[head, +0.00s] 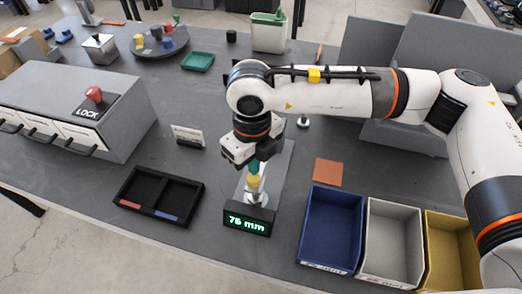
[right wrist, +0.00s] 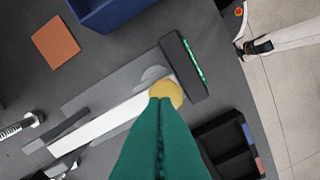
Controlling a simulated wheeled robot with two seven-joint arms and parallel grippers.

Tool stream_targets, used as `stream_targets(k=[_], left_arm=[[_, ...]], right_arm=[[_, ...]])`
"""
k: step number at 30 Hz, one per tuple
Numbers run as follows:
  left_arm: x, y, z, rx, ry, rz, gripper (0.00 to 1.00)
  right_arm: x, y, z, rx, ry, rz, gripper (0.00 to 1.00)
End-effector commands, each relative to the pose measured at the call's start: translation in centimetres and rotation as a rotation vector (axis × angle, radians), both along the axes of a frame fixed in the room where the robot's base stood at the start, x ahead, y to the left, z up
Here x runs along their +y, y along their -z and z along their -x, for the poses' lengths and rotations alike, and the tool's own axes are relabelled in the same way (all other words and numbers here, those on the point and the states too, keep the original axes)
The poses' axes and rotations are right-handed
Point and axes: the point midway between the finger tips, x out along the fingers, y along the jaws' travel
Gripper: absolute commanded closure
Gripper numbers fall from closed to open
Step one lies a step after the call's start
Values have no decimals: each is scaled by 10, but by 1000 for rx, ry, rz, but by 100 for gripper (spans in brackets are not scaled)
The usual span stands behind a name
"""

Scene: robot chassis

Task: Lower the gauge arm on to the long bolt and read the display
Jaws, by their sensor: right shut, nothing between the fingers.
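The gauge has a grey base plate (head: 280,172) and a dark display (head: 247,222) reading "75 mm" in green. A white bar, the gauge arm (right wrist: 105,125), runs along the plate towards a yellow knob (right wrist: 167,92), which also shows in the head view (head: 253,182). My right gripper (head: 254,166) points down at the knob; its teal fingers (right wrist: 163,100) are shut with nothing between them, their tips at or just above it. Whether another bolt is under the knob is unclear. My left gripper is out of view.
A black two-compartment tray (head: 160,194) lies left of the gauge. Blue (head: 331,229), grey (head: 392,242) and yellow (head: 452,252) bins and an orange square (head: 328,172) are to the right. A grey drawer cabinet (head: 75,105) with a red LOCK knob stands at left.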

Motion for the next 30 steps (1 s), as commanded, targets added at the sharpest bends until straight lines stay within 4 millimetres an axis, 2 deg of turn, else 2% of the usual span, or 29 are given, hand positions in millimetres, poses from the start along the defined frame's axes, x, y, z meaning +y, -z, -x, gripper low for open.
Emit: stream_targets(k=[3,15,30], left_arm=[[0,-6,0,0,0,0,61],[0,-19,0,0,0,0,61],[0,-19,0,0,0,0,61]], right_arm=[[0,-15,0,-1,-1,0,100],[0,-54,0,-1,-1,-1,100],[0,-58,0,0,-1,0,100]])
